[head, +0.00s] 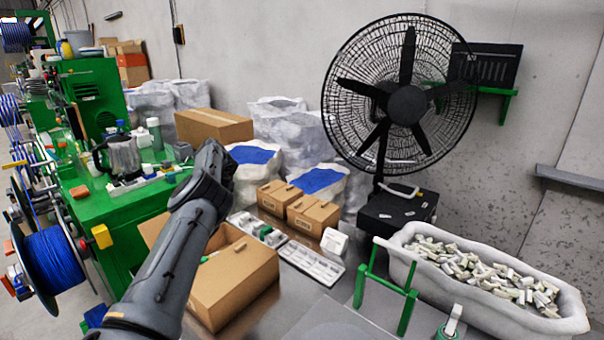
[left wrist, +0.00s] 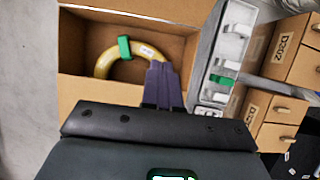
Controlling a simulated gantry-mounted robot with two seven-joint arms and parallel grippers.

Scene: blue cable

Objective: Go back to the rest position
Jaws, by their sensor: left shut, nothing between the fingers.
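A green clip (left wrist: 124,47) is around the coil. The fingertips overlap the coil in the picture; I cannot tell the gap. My right gripper is in neither view.
White trays (head: 311,264) and small cardboard boxes (head: 313,216) stand right of the open box. A black fan (head: 407,104) and a white tub of small parts (head: 567,305) are farther right. A green machine (head: 100,225) and blue cable spool (head: 55,262) are left.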

